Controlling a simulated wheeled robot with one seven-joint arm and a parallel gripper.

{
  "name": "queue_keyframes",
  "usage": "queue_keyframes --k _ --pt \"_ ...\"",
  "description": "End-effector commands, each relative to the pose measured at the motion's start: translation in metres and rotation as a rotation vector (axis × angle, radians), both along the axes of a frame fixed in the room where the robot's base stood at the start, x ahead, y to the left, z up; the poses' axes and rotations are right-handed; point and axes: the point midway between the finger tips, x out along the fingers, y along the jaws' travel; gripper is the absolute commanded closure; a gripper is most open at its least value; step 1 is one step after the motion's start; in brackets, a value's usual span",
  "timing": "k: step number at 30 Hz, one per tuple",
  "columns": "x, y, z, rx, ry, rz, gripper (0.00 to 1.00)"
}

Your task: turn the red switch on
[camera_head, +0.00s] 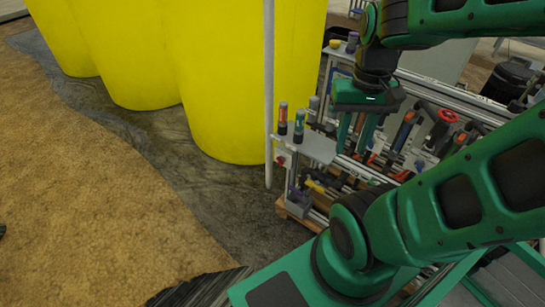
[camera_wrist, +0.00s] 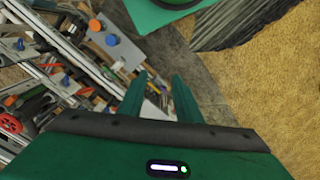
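A small red knob, which looks like the red switch (camera_head: 281,160), sits on a grey plate at the left end of the skid, below the small shelf, in the head view. It is small there, and whether it is on or off cannot be told. I cannot make it out in the wrist view. My gripper (camera_head: 353,150) points down over the skid, right of the red switch and apart from it. In the wrist view, my gripper (camera_wrist: 160,76) shows two green fingers with a clear gap and nothing between them. It is open and empty.
Dark bottles with coloured caps (camera_head: 299,124) stand on the shelf (camera_head: 318,147) above the switch. A white post (camera_head: 269,90) rises just left of it. Large yellow tanks (camera_head: 232,80) stand behind. Pipes and valves crowd the skid. Ground at left is free.

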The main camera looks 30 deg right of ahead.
Motion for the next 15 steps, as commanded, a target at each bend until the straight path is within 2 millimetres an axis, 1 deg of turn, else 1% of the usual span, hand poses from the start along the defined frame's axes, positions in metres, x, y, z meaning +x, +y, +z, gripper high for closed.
queue_keyframes --k 10,11,12,13,14,15 --pt "-0.0002 0.0001 0.0 0.0 0.0 0.0 0.69" --pt "-0.0002 0.0001 0.0 0.0 0.0 0.0 0.66" --pt "-0.0001 0.0001 0.0 0.0 0.0 0.0 0.57" --pt "-0.0058 -0.0002 0.0025 0.0 -0.004 0.002 0.5" --pt "-0.0098 -0.0003 0.0045 -0.001 -0.01 0.003 0.48" --pt "-0.0093 -0.0014 0.0046 -0.004 -0.007 0.004 0.48"
